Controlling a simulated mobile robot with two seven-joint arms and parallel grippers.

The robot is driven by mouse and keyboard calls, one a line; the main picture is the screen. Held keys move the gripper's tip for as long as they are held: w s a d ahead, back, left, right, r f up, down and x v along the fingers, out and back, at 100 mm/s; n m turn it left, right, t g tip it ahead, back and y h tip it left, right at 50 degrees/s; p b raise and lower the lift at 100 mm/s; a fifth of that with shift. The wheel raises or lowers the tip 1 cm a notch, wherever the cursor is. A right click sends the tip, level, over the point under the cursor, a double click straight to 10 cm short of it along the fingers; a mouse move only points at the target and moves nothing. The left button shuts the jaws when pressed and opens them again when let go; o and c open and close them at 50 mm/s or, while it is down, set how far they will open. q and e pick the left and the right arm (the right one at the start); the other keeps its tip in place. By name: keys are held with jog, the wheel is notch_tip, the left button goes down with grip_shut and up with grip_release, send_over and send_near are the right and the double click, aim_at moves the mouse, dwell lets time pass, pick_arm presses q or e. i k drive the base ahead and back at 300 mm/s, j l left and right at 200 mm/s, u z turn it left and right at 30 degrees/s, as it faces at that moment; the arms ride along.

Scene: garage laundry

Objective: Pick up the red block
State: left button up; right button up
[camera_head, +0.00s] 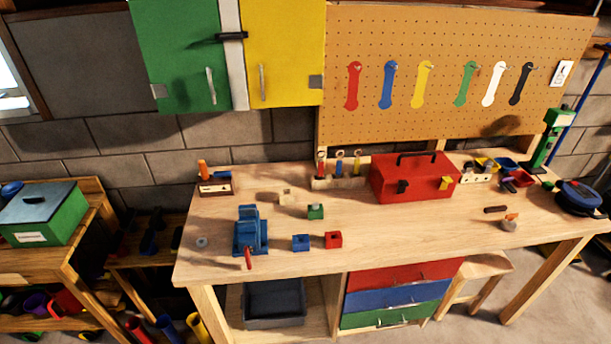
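The red block (333,240) is a small cube on the wooden workbench (400,233), near its front edge. It has a dark spot on one face. A blue block (300,243) sits just left of it, with a gap between them. A green block (315,211) lies behind it, and a pale wooden block (285,196) is further back. Nothing touches the red block. Neither of my grippers shows in the head view.
A blue vise (250,234) stands left of the blocks. A red toolbox (412,178) stands at the back right. A small dark tool (495,209) and a grey piece with an orange tip (510,223) lie to the right. The bench between the red block and these is clear.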

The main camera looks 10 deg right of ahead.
aim_at(333, 240)
jog(key=i+l+u, duration=0.25)
jog(key=i+l, duration=0.35)
jog(key=i, duration=0.25)
jog(key=i+l+u, duration=0.3)
jog(key=i+l, duration=0.45)
